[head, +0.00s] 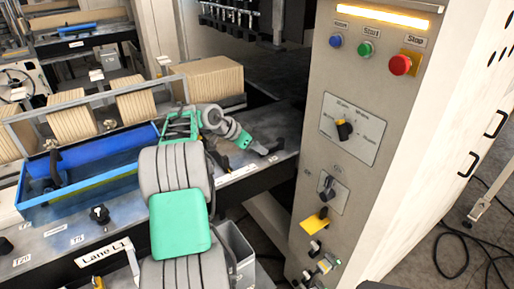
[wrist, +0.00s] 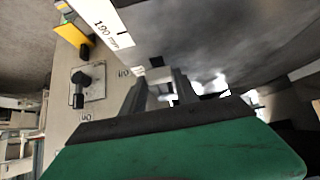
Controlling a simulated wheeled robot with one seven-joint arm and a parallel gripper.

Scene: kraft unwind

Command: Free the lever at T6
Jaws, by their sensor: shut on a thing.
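My gripper (head: 262,151) is at the right end of the lane table, low over its top, beside the machine cabinet. It is shut on a small dark lever (head: 272,150), which is mostly hidden by the fingers. In the wrist view my gripper (wrist: 160,82) shows two grey fingers close together, and what lies between them is hard to make out. No T6 label can be read in either view.
The control cabinet (head: 345,180) stands close on the right, with knobs and a yellow tag (head: 314,222). A blue tray (head: 90,170) lies on the table at left, with kraft stacks (head: 210,80) behind. A black knob (head: 99,214) stands at the front.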

